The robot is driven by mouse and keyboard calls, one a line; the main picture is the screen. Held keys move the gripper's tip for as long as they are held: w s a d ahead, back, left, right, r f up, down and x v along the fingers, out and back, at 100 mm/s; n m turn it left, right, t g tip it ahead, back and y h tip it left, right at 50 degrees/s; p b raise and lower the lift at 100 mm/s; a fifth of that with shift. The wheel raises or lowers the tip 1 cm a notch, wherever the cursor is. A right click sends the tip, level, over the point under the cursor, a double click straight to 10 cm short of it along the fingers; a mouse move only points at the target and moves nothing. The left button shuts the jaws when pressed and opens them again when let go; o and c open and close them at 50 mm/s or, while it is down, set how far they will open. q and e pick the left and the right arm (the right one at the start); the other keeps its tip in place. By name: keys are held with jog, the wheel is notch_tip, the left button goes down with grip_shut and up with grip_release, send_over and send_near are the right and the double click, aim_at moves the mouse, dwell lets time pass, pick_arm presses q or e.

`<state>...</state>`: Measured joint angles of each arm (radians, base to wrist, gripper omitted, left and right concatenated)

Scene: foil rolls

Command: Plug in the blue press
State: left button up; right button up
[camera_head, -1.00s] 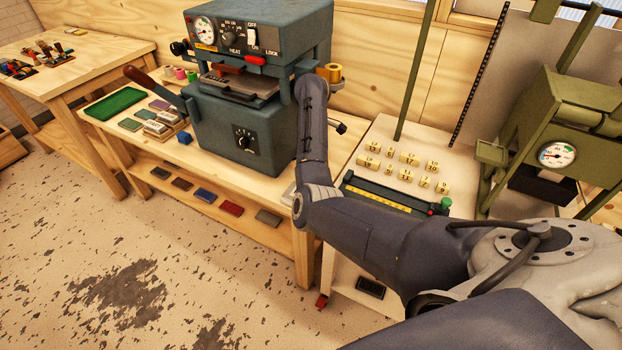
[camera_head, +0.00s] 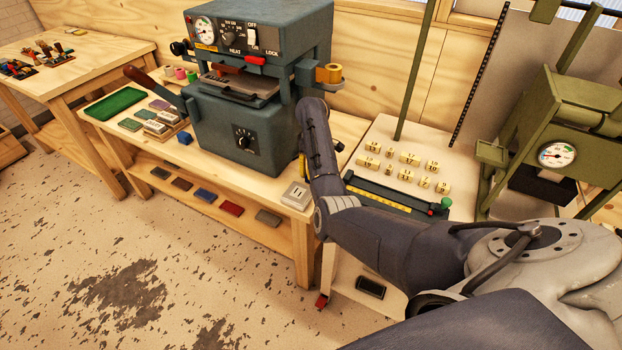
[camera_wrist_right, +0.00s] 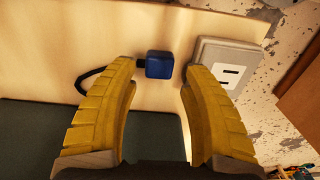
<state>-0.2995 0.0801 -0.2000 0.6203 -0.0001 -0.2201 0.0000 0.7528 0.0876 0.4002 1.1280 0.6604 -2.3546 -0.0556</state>
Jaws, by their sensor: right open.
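The blue press (camera_head: 240,95) stands on the wooden bench in the head view, its switch panel facing forward. A pale slotted socket block (camera_head: 296,195) lies at the bench's front right; it also shows in the right wrist view (camera_wrist_right: 228,68). A small blue plug (camera_wrist_right: 159,65) with a black cord is left of the socket, apart from it. My right gripper (camera_wrist_right: 157,68) is open, its yellow fingers on either side of the plug in the picture; I cannot tell whether they touch it. In the head view my right arm hides most of this gripper. My left gripper is out of view.
A green tray (camera_head: 115,103) is at the bench's left.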

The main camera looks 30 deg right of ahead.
jog(key=shift+f, duration=2.4)
jog(key=shift+c, duration=0.5)
jog(key=c, duration=0.8)
